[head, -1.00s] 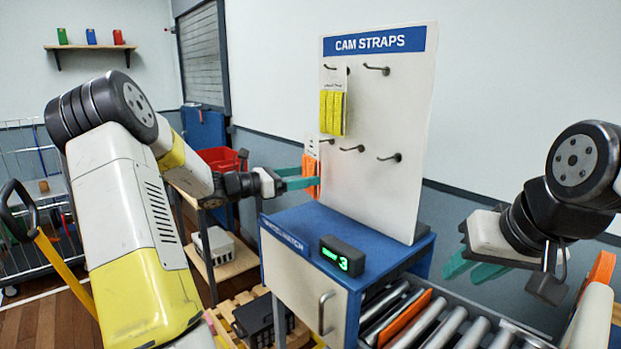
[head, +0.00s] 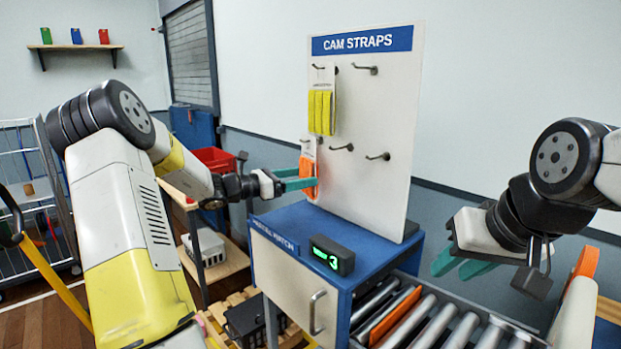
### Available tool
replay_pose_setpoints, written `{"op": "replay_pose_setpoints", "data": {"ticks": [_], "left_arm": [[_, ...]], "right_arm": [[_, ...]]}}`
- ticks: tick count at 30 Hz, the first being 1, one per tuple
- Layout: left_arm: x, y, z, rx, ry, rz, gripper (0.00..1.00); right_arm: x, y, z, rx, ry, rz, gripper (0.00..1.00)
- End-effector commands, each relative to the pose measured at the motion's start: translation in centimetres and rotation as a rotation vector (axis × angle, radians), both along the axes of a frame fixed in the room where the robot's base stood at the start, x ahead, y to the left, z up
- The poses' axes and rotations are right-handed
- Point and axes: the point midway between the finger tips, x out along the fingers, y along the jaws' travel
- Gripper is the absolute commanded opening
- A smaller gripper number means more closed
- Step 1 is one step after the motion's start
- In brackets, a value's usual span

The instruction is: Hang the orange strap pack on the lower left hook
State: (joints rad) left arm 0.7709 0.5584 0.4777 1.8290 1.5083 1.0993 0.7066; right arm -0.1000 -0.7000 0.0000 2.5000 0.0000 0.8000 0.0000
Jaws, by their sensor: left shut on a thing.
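The orange strap pack (head: 308,174) has a white card top and hangs upright at the left edge of the white CAM STRAPS board (head: 375,110). My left gripper (head: 302,182) is shut on it, teal fingers reaching in from the left. The lower left hook (head: 305,140) shows at the top of the pack's card. I cannot tell whether the card is around the hook or in front of it. My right gripper (head: 463,264) is empty, its teal fingers apart, to the right of the board over the conveyor side.
A yellow strap pack (head: 321,111) hangs on an upper left hook, just above. Other hooks (head: 378,156) are bare. A blue-topped cabinet (head: 290,222) with a green-lit display (head: 332,255) stands below. A roller conveyor (head: 440,325) with an orange piece lies at lower right.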

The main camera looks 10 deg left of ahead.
Motion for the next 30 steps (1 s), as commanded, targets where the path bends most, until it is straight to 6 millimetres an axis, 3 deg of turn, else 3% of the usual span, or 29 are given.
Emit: {"op": "replay_pose_setpoints", "data": {"ticks": [8, 9, 12, 22, 30], "left_arm": [[0.0, 0.0, 0.0, 0.000, 0.000, 0.000, 0.36], [0.0, 0.0, 0.0, 0.000, 0.000, 0.000, 0.80], [0.0, 0.0, 0.0, 0.000, 0.000, 0.000, 1.00], [-0.4, 0.5, 0.0, 0.000, 0.000, 0.001, 1.00], [-3.0, 4.1, 0.0, 0.001, 0.000, 0.004, 1.00]], "right_arm": [[0.0, 0.0, 0.0, 0.000, 0.000, 0.000, 0.32], [0.0, 0.0, 0.0, 0.000, 0.000, 0.000, 0.32], [0.0, 0.0, 0.0, 0.000, 0.000, 0.000, 0.32], [0.0, 0.0, 0.0, 0.000, 0.000, 0.000, 0.32], [0.0, 0.0, 0.0, 0.000, 0.000, 0.000, 0.32]]}}
